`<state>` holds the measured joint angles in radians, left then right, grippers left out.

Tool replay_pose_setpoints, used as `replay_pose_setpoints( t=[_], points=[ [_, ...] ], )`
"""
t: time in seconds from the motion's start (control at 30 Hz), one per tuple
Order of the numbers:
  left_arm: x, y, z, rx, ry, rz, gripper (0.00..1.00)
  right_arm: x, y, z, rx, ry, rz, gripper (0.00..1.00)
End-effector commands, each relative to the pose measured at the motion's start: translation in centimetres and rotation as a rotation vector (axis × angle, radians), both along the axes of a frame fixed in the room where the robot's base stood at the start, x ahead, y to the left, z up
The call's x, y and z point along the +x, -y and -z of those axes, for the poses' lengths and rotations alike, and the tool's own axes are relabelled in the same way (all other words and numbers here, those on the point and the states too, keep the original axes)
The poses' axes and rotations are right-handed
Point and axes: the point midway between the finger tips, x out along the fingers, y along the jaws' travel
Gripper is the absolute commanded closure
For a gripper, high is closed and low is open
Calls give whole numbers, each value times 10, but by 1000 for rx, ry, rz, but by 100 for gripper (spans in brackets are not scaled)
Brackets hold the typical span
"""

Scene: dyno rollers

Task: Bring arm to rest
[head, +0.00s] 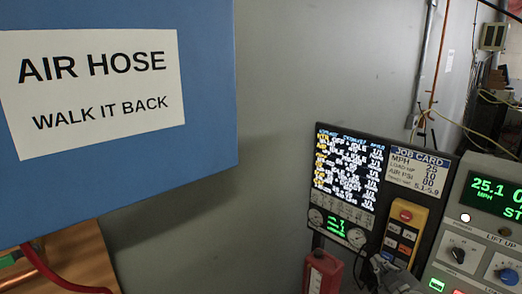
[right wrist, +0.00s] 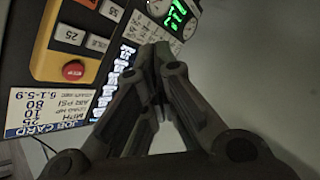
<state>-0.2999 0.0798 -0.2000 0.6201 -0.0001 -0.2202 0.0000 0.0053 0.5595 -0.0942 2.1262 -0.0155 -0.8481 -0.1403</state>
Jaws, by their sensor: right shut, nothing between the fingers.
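My right gripper (head: 376,262) shows at the bottom edge of the head view, in front of the lower part of the control panel. In the right wrist view its dark fingers (right wrist: 150,58) are together with nothing between them. The panel's yellow pendant (head: 404,228) with a red button is just above and right of the gripper in the head view. The pendant also shows in the right wrist view (right wrist: 67,45), upside down and left of the fingers. Whether the fingers touch the panel cannot be told. My left gripper is not in view.
A blue panel with an "AIR HOSE WALK IT BACK" sign (head: 95,85) fills the upper left. A red hose (head: 55,275) runs below it. A red box (head: 322,272) stands left of the gripper. A grey console (head: 475,240) reads 25.1 MPH at right. Bare wall lies between.

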Motion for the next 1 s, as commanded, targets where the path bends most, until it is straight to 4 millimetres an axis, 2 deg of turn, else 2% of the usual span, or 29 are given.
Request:
replay_pose_setpoints(
  t=[0.03,0.1,0.2,0.3,0.5,0.67,0.7,0.8,1.0],
  points=[
    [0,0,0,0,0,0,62,-23,-14,32,56,-87,16,100],
    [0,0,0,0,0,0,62,-58,-30,71,130,-212,51,100],
    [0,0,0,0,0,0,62,-111,-51,115,225,-383,105,100],
    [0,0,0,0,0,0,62,-161,-69,144,300,-530,157,100],
    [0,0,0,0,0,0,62,-243,-95,176,409,-760,246,100],
    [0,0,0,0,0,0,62,-303,-113,186,479,-922,314,100],
    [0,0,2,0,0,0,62,-310,-115,192,487,-947,326,100],
    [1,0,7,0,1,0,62,-300,-114,222,478,-947,324,100],
    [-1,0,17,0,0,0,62,-292,-116,282,472,-967,326,100]
  ],
)
